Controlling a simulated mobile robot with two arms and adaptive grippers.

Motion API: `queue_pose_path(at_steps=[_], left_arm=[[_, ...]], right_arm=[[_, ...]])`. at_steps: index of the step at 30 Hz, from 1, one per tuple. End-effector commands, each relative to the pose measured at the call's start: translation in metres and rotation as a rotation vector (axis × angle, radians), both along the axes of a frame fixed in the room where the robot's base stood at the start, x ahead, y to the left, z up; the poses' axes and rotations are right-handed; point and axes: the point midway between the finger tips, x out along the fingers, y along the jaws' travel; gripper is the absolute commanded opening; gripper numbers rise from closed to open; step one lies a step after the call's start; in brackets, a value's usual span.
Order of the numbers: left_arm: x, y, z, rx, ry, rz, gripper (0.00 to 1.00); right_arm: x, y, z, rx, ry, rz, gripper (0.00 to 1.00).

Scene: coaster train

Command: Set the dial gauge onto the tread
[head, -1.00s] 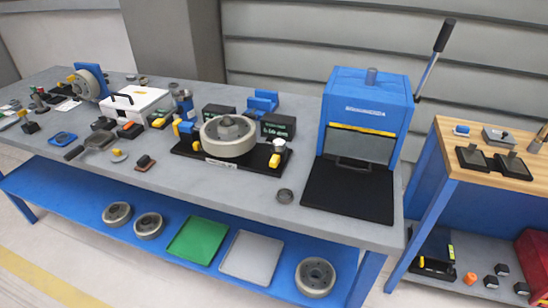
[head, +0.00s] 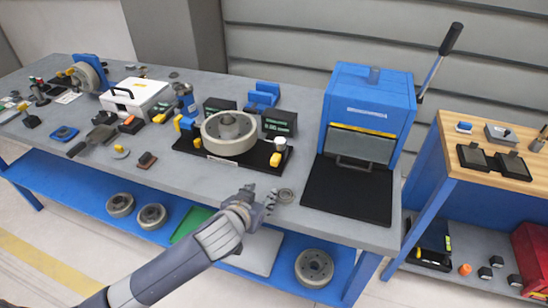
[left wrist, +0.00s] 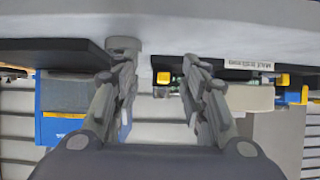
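A grey wheel (head: 229,135) with a pale tread round its rim sits on a black fixture base (head: 208,156) on the bench; it also shows in the left wrist view (left wrist: 250,97). A small white-topped piece (head: 280,144) above a yellow block (head: 275,160), at the wheel's right side, looks like the dial gauge; I cannot be sure. My left gripper (head: 263,191) is over the bench's front edge, right of and nearer than the wheel. My right gripper is out of view.
A small grey ring (head: 285,196) lies just right of my left gripper. A blue press (head: 368,105) with a black front plate (head: 347,192) stands farther right. Small displays (head: 279,122) stand behind the wheel. Tools and a white case (head: 134,97) crowd the left.

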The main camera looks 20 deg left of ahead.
Motion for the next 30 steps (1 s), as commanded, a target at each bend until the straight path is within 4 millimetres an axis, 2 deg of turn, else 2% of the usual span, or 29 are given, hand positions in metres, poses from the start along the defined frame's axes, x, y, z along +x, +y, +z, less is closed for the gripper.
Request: queue_pose_path(at_steps=[1,4,10,14,24,30], left_arm=[[0.014,0.004,0.009,0.003,-0.038,0.0,0.4],[0.034,0.007,0.024,-0.01,-0.098,-0.002,0.4],[0.055,0.011,0.037,-0.028,-0.151,-0.005,0.4],[0.067,0.011,0.034,-0.029,-0.153,-0.004,0.4],[0.117,0.008,0.013,-0.029,-0.151,-0.004,0.4],[0.14,0.008,0.002,-0.029,-0.15,-0.004,0.4]], right_arm=[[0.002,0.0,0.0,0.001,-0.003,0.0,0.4],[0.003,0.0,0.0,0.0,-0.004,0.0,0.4],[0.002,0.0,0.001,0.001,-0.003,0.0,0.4],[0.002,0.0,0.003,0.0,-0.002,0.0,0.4],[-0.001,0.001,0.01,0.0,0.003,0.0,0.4],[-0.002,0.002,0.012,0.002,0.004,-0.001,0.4]])
